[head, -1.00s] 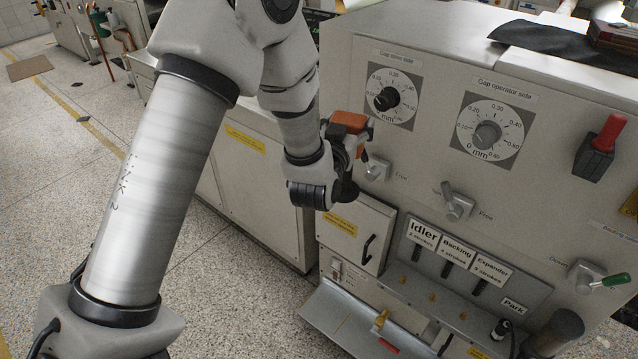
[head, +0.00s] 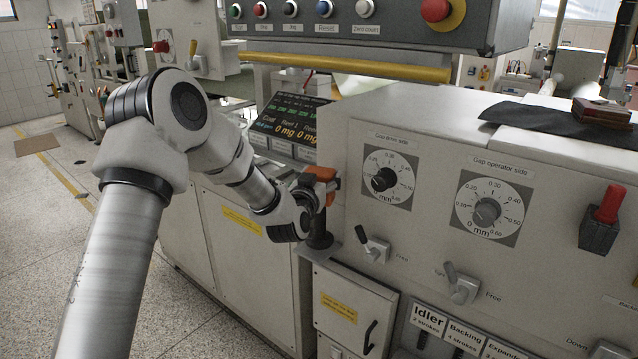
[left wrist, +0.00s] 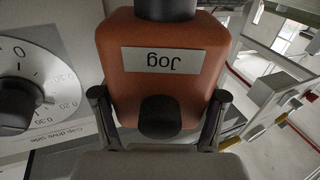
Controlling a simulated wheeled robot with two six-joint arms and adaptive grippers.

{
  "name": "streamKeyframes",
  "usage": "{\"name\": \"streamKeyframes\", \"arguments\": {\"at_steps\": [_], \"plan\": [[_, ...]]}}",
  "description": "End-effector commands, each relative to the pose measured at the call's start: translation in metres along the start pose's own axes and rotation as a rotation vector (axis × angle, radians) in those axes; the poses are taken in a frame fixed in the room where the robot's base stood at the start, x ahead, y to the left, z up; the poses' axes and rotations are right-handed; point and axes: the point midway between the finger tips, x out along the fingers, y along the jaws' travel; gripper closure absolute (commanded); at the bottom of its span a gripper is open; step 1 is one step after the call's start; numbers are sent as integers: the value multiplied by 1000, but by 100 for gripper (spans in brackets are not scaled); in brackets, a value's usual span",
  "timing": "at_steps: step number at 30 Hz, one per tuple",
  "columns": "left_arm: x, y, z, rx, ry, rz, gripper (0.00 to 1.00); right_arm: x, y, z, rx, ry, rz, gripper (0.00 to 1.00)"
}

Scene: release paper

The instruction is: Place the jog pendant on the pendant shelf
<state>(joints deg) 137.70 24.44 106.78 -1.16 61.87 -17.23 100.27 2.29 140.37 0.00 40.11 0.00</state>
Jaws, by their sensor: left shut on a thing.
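The jog pendant (head: 323,173) is an orange box with a dark lower part, at the left end of the grey machine front in the head view. In the left wrist view the pendant (left wrist: 160,75) fills the middle, its "Jog" label upside down, with a black knob and a black stem. My left gripper (left wrist: 160,118) is shut on it, one finger on each side. A small grey ledge (head: 316,253) juts out beneath the pendant, probably the pendant shelf. I cannot tell whether the pendant touches it. My right gripper is not in view.
The gap dial (head: 387,180) and a lever (head: 372,246) are close to the right of the pendant. A display screen (head: 290,122) stands behind it. A cabinet door (head: 352,310) is below the ledge. Open floor lies to the left.

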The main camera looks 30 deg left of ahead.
Motion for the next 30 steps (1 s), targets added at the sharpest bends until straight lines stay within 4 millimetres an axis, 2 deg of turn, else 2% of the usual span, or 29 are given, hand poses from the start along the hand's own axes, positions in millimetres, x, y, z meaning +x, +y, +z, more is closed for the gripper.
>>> {"name": "streamKeyframes", "arguments": {"at_steps": [3,7,11,15,26,27,29,30], "plan": [[17,-9,0,1,4,-2,98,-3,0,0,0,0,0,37],[26,-14,1,0,4,0,98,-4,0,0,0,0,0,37],[28,-14,12,1,0,0,98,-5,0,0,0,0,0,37],[28,-14,34,1,0,0,98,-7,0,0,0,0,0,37],[28,-14,41,0,3,0,98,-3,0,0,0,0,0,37],[27,-14,42,0,0,0,21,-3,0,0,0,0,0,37],[27,-14,42,0,0,0,1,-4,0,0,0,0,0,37],[27,-14,42,0,0,0,1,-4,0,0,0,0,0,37]]}}
